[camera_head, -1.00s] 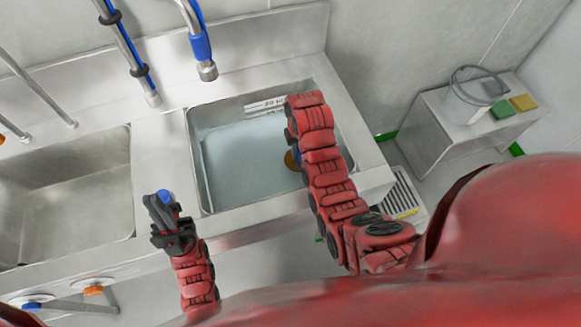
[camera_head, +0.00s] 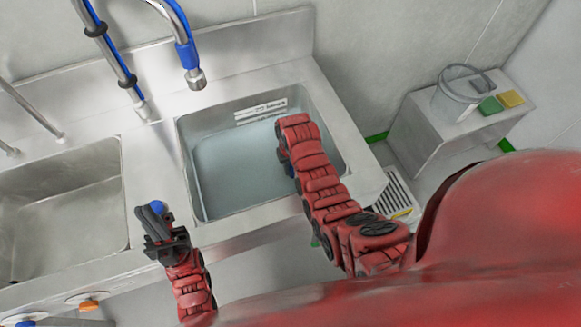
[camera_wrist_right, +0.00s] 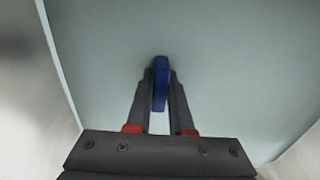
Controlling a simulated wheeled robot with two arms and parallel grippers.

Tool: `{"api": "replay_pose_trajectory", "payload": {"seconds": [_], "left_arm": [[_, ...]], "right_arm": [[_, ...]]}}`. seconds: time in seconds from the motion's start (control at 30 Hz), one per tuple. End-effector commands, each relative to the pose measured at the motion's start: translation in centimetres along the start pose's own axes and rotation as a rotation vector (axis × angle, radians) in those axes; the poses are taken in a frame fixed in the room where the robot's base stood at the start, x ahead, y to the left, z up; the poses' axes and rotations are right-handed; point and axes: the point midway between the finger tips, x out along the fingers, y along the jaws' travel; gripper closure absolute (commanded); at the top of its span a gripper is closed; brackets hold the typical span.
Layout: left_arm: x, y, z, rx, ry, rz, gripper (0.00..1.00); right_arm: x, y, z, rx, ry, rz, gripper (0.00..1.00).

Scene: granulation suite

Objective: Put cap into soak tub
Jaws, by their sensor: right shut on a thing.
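The soak tub (camera_head: 212,218) is the right-hand steel sink basin, with pale bluish liquid or floor inside. My right arm reaches over its right side. My right gripper (camera_wrist_right: 158,85) is shut on a narrow blue piece, taken to be the cap (camera_wrist_right: 160,82), seen edge-on between the fingertips. The pale tub interior fills the wrist view behind it. In the head view only a sliver of blue shows beside my right arm. My left gripper (camera_head: 152,214) is in front of the divider between the basins, with blue at its tip. Whether its fingers are closed is unclear.
An empty steel basin (camera_head: 70,215) lies to the left. A blue-sleeved faucet (camera_head: 186,55) hangs behind the tub. A grey stand (camera_head: 425,135) at right holds a clear bucket (camera_head: 455,100) and green (camera_head: 490,106) and yellow (camera_head: 510,99) pads.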

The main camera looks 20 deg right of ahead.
Motion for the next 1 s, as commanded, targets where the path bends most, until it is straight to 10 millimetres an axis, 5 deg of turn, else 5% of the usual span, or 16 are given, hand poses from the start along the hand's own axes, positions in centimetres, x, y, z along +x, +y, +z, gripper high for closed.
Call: {"api": "replay_pose_trajectory", "payload": {"seconds": [0.33, 0.37, 0.5, 1.0], "left_arm": [[-0.6, 0.0, 0.1, 0.0, 0.0, 0.0, 1.0], [-0.6, 0.0, 0.1, 0.0, 0.0, 0.0, 1.0], [-0.6, 0.0, 0.1, 0.0, 0.0, 0.0, 1.0], [0.0, 0.0, 0.0, 0.0, 0.001, 0.0, 1.0]], "right_arm": [[0.7, 0.0, -0.1, 0.0, 0.001, 0.0, 1.0], [0.7, 0.0, -0.1, 0.0, 0.001, 0.0, 0.75], [0.7, 0.0, 0.0, 0.0, 0.001, 0.0, 0.5], [-1.0, 0.0, -0.2, 0.0, 0.007, 0.001, 0.5]]}}
